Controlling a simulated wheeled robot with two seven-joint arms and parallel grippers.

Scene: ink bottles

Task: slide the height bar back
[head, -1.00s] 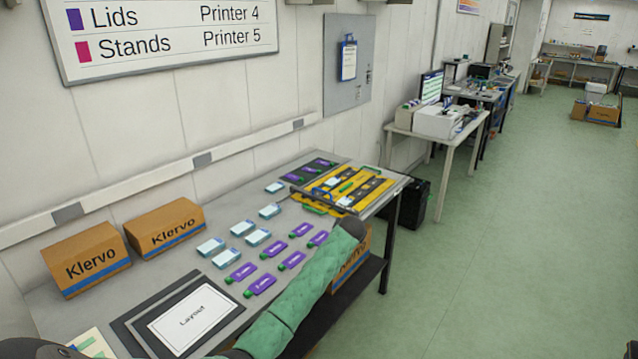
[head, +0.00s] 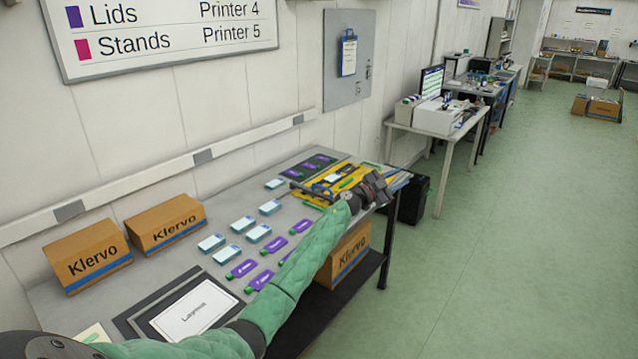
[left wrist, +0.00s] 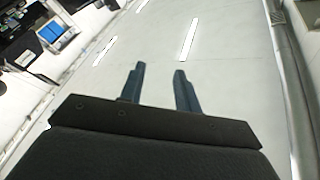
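A yellow and dark striped fixture (head: 341,172) lies at the far right end of the grey table in the head view. A thin bar with a blue part (head: 322,190) crosses its near left side; I take this for the height bar, though it is small and partly hidden by my arm. My left gripper (head: 383,186) is over the fixture's right end, by the table edge, apart from the blue part. In the left wrist view its two fingers (left wrist: 158,84) stand apart with nothing between them. My right gripper is not in view.
Purple tags (head: 262,280) and pale blue-white boxes (head: 243,224) lie in rows on the table. A dark mat (head: 296,172) with purple tags lies beyond. Cardboard boxes (head: 87,257) stand by the wall; another (head: 345,255) sits under the table.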

